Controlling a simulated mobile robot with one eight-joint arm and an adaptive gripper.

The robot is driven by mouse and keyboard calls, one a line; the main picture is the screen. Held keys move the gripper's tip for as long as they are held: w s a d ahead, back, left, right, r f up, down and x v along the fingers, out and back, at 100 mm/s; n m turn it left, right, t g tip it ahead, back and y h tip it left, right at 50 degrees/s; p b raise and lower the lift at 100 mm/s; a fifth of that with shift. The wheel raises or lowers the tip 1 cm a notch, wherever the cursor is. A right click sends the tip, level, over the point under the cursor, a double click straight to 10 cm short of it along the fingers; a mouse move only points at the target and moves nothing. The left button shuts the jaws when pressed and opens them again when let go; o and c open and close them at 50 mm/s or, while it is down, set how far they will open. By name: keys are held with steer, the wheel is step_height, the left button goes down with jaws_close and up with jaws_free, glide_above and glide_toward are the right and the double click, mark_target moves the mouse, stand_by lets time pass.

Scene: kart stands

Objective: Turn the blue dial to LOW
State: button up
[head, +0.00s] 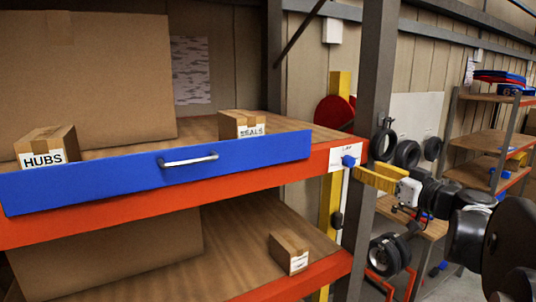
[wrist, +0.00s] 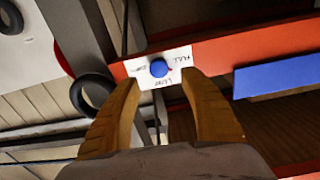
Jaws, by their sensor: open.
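The blue dial (wrist: 158,68) is a small round knob on a white label plate (wrist: 179,53), fixed to the front of the orange shelf edge. In the head view the dial (head: 348,161) sits at the right end of that edge. The plate carries small words around the dial; the one on the right looks like FULL, the others are hard to read. I cannot tell where the dial points. My gripper (wrist: 162,84) is open and empty, its yellow fingers reaching towards the dial, one to each side and seemingly short of it. It shows beside the dial in the head view (head: 372,178).
A blue drawer front (head: 110,177) with a metal handle is left of the dial. Boxes marked HUBS (head: 47,147) and SEALS (head: 240,124) stand above it. A grey upright post (head: 370,90) is close to the dial. Black tyres (head: 407,153) hang behind my gripper.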

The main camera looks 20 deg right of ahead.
mark_target(352, 163)
steer(key=w+p, duration=0.1)
steer(key=w, duration=0.6)
steer(key=shift+a, duration=0.1)
steer(key=shift+c, duration=0.6)
jaws_close()
